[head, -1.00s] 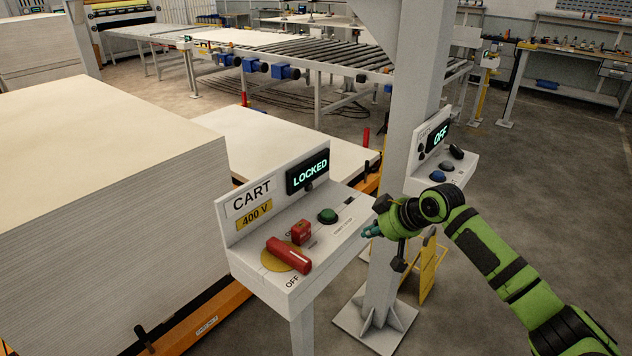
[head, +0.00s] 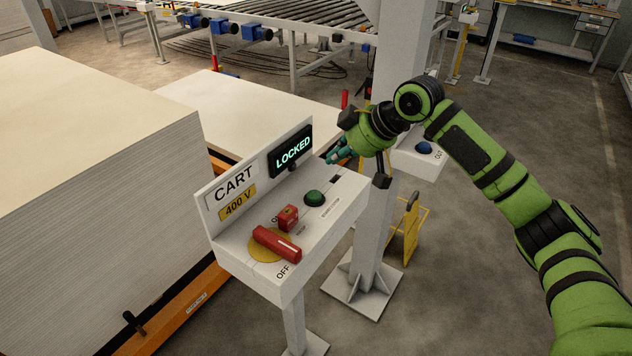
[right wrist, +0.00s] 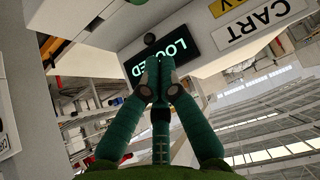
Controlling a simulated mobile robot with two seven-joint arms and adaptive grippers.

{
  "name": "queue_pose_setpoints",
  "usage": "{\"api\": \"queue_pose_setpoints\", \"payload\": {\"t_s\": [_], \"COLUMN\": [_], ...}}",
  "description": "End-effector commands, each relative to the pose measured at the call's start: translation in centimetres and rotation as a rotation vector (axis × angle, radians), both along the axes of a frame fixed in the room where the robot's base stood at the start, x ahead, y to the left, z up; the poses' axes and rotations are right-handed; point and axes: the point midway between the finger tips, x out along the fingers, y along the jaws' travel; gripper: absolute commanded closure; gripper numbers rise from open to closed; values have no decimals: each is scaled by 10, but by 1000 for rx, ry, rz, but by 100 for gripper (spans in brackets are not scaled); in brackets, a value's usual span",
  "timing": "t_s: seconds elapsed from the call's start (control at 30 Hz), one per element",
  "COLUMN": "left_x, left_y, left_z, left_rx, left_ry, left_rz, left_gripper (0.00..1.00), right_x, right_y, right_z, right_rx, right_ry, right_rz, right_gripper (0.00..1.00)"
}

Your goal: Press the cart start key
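The cart control box (head: 235,251) stands on a post, with a CART label and a display reading LOCKED (head: 291,151). A round green key (head: 314,198) is on its top face. Left of it are a small red block (head: 287,218) and a red handle (head: 277,244) on a yellow disc, turned toward OFF. My right gripper (head: 334,157) is above the right end of the box, beyond the green key and apart from it. In the right wrist view its teal fingertips (right wrist: 160,72) are together and empty, with the display behind them. My left gripper is out of view.
A tall stack of boards (head: 100,240) fills the left. A grey column (head: 366,240) stands close behind my right gripper. Open floor lies at the right.

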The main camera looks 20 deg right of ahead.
Motion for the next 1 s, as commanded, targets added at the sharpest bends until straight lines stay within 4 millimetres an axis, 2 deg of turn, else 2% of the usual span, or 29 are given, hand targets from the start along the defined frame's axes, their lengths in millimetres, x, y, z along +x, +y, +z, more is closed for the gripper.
{"api": "queue_pose_setpoints", "payload": {"t_s": [0.1, 0.37, 0.53, 0.73, 1.0], "left_x": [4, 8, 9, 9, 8], "left_y": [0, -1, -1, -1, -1], "left_z": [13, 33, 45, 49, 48], "left_rx": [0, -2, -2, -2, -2], "left_ry": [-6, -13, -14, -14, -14], "left_rz": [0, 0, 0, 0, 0], "left_gripper": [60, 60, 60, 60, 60], "right_x": [12, 39, 36, 35, 35], "right_y": [12, 35, 32, 33, 33], "right_z": [-16, -59, -85, -99, -101], "right_rx": [2, 1, 0, 0, 0], "right_ry": [7, 5, 5, 2, 1], "right_rz": [1, 0, -1, -1, -1], "right_gripper": [100, 100, 100, 100, 100]}}
